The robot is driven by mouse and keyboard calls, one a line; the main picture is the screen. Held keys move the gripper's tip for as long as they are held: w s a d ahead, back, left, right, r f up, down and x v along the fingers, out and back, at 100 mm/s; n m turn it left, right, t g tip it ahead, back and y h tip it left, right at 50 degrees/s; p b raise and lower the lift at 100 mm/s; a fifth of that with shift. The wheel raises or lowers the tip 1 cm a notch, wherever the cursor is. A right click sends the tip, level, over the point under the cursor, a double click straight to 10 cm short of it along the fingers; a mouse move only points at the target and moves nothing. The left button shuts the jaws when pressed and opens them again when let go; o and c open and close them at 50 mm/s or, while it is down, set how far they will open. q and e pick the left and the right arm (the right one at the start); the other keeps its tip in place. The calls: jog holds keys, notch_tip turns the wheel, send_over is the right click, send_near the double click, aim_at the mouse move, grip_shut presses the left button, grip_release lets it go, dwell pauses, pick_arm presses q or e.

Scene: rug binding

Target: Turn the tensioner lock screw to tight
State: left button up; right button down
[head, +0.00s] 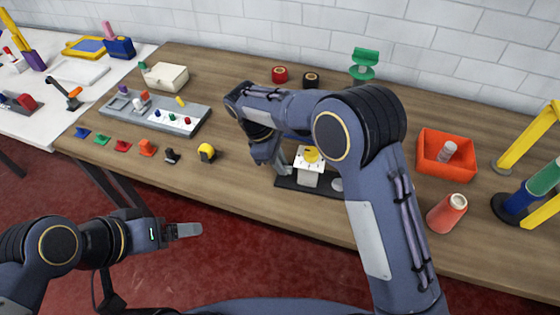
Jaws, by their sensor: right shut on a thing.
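A small device with a white block (309,168) and a yellow round top (311,154) stands on a dark base plate (318,187) near the table's front edge. My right gripper (283,169) points down at the left side of this device. It is shut on a small part there, which I take to be the tensioner lock screw; the fingers and wrist hide it, so its turn position cannot be read. My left gripper (188,230) is in front of the table, over the red floor, apart from everything. Its fingers are seen side-on, so their gap cannot be judged.
A grey tray (196,125) with small coloured pieces lies to the left. Several coloured clips and a yellow tape measure (206,152) line the front edge. An orange bin (430,150) and a red thread cone (447,213) stand right. A cream box (164,76) sits behind.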

jog(key=c, duration=1.7)
grip_release()
jog(key=v, duration=0.7)
jog(key=shift+a+r, duration=0.15)
jog(key=shift+r, duration=0.2)
